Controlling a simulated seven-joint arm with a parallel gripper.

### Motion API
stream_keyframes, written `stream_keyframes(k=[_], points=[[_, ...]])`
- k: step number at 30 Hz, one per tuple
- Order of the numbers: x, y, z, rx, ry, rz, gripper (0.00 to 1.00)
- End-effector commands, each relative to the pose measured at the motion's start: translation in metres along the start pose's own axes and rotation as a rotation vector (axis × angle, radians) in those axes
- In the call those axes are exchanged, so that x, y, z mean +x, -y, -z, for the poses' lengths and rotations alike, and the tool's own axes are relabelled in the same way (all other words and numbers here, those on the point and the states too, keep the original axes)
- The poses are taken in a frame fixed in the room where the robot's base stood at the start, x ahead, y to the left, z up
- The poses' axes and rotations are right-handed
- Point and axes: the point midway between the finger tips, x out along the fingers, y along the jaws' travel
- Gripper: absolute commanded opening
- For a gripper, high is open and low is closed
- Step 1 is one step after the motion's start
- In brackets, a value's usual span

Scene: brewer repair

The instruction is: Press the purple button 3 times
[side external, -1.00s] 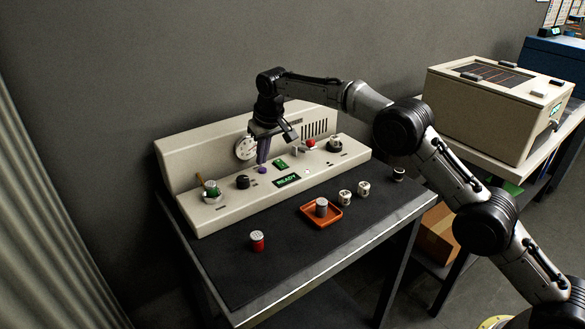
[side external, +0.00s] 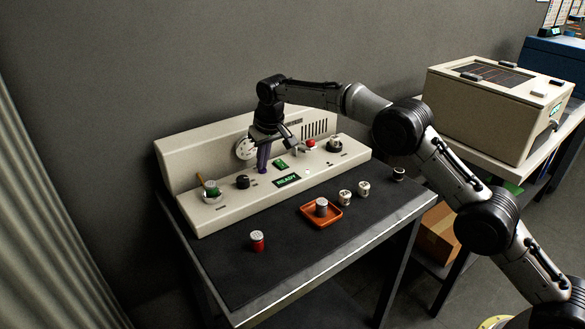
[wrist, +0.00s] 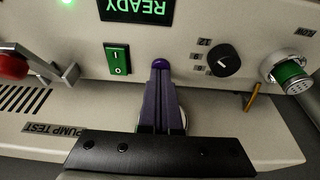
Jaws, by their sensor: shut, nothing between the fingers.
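The purple button (wrist: 161,63) shows in the wrist view as a small dark purple cap on the beige console panel, just past my fingertips. My gripper (wrist: 160,76) is shut and empty, its purple fingers together and pointing at the button. In the side external view my gripper (side external: 262,171) points down onto the console, with its tips at the button's spot. The button is mostly or wholly hidden behind them there. The tips look at or against the button; I cannot tell whether it is pressed in.
The console (side external: 216,213) carries a green READY display (side external: 287,180), a green switch (wrist: 117,59), a black knob (wrist: 223,60) and a red button (side external: 311,143). In front are an orange tray (side external: 334,216) holding a grey cylinder, and a red container (side external: 257,240).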

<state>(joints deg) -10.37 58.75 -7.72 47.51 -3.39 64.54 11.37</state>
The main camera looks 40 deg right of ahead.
Motion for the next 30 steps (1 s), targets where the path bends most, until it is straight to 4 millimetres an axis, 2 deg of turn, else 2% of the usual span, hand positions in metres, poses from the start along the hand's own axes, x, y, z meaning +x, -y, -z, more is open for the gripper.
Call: stream_keyframes(k=[17, 30], points=[[0.003, 0.000, -0.001, 0.000, 0.002, 0.000, 0.00], [-0.023, 0.000, 0.007, 0.000, 0.000, 0.000, 0.00]])
